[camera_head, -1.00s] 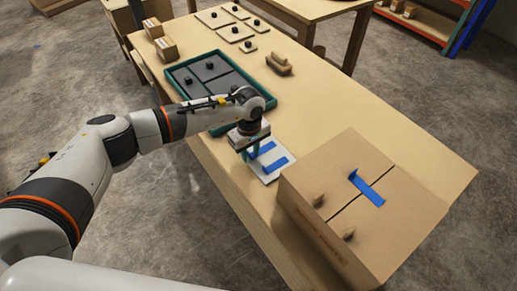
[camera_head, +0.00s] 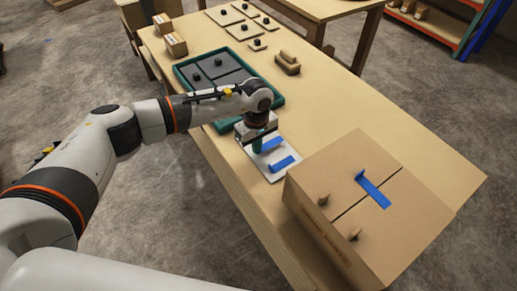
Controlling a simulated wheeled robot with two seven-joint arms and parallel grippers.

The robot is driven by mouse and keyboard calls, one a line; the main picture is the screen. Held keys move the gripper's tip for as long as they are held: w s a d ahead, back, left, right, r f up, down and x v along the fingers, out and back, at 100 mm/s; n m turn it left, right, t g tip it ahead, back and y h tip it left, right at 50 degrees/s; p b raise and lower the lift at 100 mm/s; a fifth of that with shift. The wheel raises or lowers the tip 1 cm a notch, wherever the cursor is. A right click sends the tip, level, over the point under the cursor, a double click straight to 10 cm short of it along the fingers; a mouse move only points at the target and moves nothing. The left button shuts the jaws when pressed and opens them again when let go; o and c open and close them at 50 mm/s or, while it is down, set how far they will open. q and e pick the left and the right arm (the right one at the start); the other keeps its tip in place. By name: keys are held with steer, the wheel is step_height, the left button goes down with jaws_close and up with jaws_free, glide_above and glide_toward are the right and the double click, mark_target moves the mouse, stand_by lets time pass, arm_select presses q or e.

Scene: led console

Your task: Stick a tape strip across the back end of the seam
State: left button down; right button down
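A cardboard box (camera_head: 325,174) stands at the near right end of the table, with a dark seam across its top. One blue tape strip (camera_head: 376,194) lies across the seam around its middle, with a tab standing up at one end. A white card (camera_head: 265,173) lies on the table left of the box. It carries blue strips, one nearer the box (camera_head: 282,163) and one beside my gripper (camera_head: 272,144). My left gripper (camera_head: 257,149) points down over the card's left part. Its fingers overlap in this view, so its opening and any hold are unclear. My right gripper is out of view.
A teal-rimmed tray (camera_head: 278,100) with dark panels lies behind my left arm. A brown wooden block (camera_head: 287,64) and several knobbed plates (camera_head: 228,16) lie farther back. The table's right side is clear.

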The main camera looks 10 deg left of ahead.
arm_select(q)
step_height(320, 180, up, 8)
steer(key=shift+r+b, duration=0.25)
steer(key=shift+b, duration=0.5)
steer(key=shift+r+p, duration=0.6)
steer(key=shift+r, duration=1.25)
